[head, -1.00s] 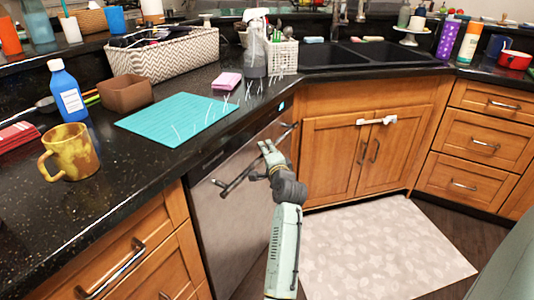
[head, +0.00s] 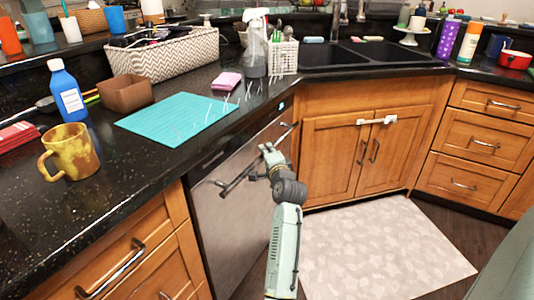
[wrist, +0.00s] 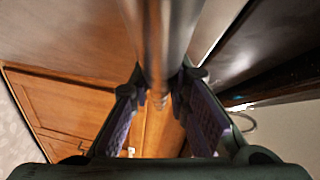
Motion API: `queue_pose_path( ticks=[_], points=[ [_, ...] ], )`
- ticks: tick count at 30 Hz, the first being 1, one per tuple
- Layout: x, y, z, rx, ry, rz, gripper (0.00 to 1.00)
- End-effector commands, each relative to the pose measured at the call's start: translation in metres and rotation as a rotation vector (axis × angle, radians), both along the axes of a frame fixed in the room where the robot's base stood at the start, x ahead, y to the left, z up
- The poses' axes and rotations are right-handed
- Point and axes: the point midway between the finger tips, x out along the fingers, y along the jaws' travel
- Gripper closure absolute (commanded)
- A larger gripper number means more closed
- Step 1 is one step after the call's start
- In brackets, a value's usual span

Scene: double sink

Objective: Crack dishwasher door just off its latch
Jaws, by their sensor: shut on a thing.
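The dishwasher door (head: 228,235) is a stainless steel front under the dark counter, left of the corner sink cabinet. Its bar handle (head: 236,180) runs along the upper part of the door. My gripper (head: 268,150) is at the handle, toward its far end. In the wrist view the bar handle (wrist: 158,40) passes between the two fingers of my gripper (wrist: 162,85), which are shut on it. The door looks flush or nearly flush with the cabinets; I cannot tell if there is a small gap at its top edge.
The counter above holds a teal mat (head: 178,119), a mug (head: 70,151), a blue bottle (head: 67,91) and a spray bottle (head: 255,55). Wooden cabinets (head: 332,160) stand to the right. A pale rug (head: 385,250) covers open floor before them.

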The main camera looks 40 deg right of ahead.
Motion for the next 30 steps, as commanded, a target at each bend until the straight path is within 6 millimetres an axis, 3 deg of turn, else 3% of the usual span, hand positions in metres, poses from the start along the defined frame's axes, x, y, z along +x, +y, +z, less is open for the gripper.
queue_pose_path(
  ticks=[5,12,15,27,28,30],
  points=[
    [-0.014,-0.006,-0.008,0.015,-0.020,-0.002,1.00],
    [-0.067,-0.029,-0.018,0.037,-0.073,-0.005,1.00],
    [-0.081,-0.034,-0.021,0.036,-0.072,-0.003,1.00],
    [-0.089,-0.036,-0.021,0.034,-0.070,0.001,1.00],
    [-0.089,-0.036,-0.021,0.034,-0.071,0.002,0.82],
    [-0.089,-0.036,-0.021,0.034,-0.071,0.001,0.77]
  ],
)
